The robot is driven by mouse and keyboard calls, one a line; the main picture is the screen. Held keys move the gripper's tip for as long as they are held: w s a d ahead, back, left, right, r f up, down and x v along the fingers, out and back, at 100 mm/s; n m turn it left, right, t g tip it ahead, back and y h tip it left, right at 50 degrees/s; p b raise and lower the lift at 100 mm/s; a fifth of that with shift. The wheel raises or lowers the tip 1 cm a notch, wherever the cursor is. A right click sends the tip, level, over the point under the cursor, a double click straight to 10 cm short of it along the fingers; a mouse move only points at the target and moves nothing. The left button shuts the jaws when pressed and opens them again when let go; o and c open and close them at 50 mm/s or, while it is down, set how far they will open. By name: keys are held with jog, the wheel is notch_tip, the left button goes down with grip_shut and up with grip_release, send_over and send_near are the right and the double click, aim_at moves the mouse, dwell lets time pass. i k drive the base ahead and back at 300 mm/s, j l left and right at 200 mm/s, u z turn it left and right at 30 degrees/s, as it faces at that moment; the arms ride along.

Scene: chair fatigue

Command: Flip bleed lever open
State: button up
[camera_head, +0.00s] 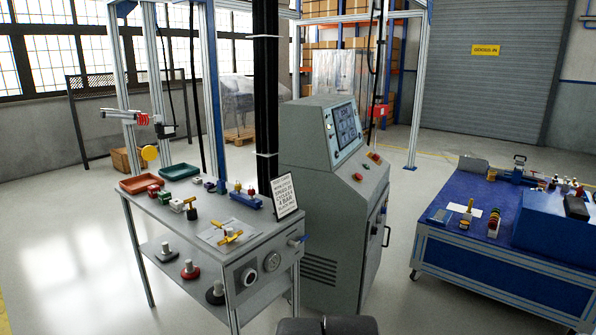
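A small blue lever-like handle (303,239) sticks out at the right end of the grey workbench, on a small valve-like fitting (293,242). It is the likeliest bleed lever in view, but no label on it can be read. It is too small to tell whether it is open or closed. My gripper's fingers cannot be made out. Dark rounded parts, possibly mine, show at the bottom edge, well below the lever.
The grey workbench (170,213) carries trays, small parts, yellow-handled pieces and a printed sign (284,196). A grey control cabinet (310,145) stands close behind its right end. A blue-topped cart (480,248) stands at right. Floor between cabinet and cart is clear.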

aim_at(302, 240)
jog(key=j+z, duration=0.1)
jog(key=j, duration=0.5)
jog(key=i, duration=0.1)
jog(key=l+u, duration=0.15)
jog(key=i+l, duration=0.15)
jog(key=i, duration=0.25)
jog(key=i+l+z, duration=0.1)
jog(key=i, duration=0.3)
jog(key=i+l, duration=0.25)
jog(key=i, duration=0.2)
